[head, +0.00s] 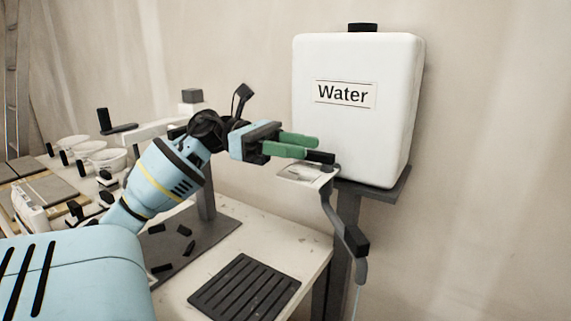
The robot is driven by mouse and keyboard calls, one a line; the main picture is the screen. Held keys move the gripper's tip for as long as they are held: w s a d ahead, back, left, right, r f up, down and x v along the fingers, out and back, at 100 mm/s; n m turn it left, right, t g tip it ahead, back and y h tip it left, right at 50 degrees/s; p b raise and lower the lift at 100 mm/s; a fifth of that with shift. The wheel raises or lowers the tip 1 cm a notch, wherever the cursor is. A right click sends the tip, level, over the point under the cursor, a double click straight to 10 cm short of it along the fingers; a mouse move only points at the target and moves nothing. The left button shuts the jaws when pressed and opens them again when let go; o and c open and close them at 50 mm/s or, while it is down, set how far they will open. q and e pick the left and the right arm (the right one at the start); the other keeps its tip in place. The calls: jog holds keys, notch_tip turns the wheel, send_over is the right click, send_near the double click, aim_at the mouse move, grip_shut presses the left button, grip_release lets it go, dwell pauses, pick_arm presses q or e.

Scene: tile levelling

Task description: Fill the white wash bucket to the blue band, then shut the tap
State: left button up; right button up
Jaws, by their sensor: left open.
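The white water tank (352,120) with a "Water" label stands on a dark bracket at the right. A grey pipe (331,205) runs down below its front left corner to a black fitting (356,240) and a grey spout (361,270). A thin pale blue streak (357,300) hangs below the spout and looks like running water. My left gripper (311,148) has green fingers and is open beside the tank's lower left edge, close to a short dark piece (321,157). I cannot tell whether they touch. The white wash bucket is not visible. My right gripper is out of view.
A pale worktable (305,245) holds a black slotted mat (245,287) and a dark grey board (215,240) with several small black pieces. White bowls (72,143), tiles (45,190) and tools crowd the left. A dark post (345,215) stands under the tank.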

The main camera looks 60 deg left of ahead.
pick_arm(q)
jog(key=s+d, duration=0.6)
jog(key=shift+s+d+r+b, duration=0.3)
jog(key=shift+d+r+b, duration=0.1)
jog(key=shift+r, duration=0.05)
jog(key=shift+c, duration=0.3)
